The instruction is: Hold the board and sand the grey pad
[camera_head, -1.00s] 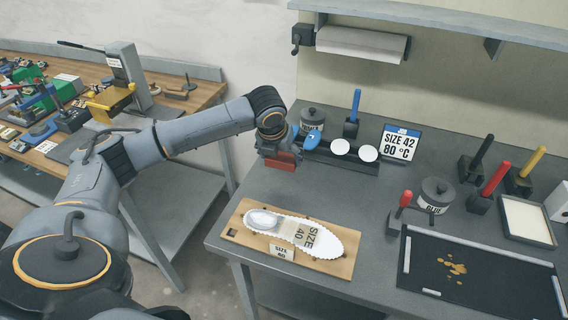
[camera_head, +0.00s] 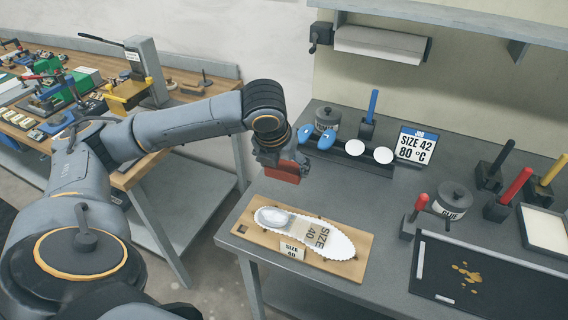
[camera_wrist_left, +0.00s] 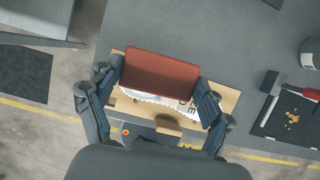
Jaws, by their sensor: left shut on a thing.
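The wooden board (camera_head: 255,237) lies on the grey bench, with a white scalloped insole (camera_head: 338,246) marked SIZE 40 on it. A pale grey oval pad (camera_head: 272,216) sits at the insole's left end. My left gripper (camera_head: 278,160) is shut on a red-brown sanding block (camera_head: 286,174), held above and behind the pad, apart from it. In the left wrist view the block (camera_wrist_left: 160,73) is between both fingers and covers part of the board (camera_wrist_left: 228,98) and insole. No gripper holds the board. My right gripper is not in view.
A small SIZE 40 card (camera_head: 292,250) stands at the board's front edge. A black tray (camera_head: 500,270) and glue pot (camera_head: 452,200) stand to the right.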

